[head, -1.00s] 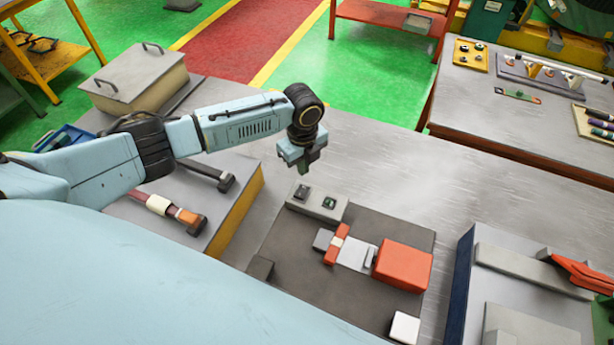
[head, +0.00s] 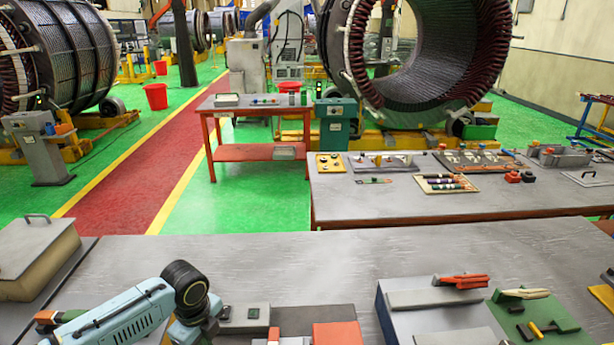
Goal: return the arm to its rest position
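My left arm (head: 125,315) comes in from the bottom left in the head view, light blue with a black wrist joint. My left gripper (head: 195,334) hangs below that wrist at the bottom edge, above the near table. Its fingertips are cut off or too small to tell open from shut. My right arm and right gripper are not in view.
The near grey table (head: 300,260) carries a box with a handle (head: 38,255) at left, an orange block (head: 338,333) and a tool tray (head: 440,305) at right. The table's middle is bare. A second table (head: 390,205) and a large stator (head: 420,55) stand behind.

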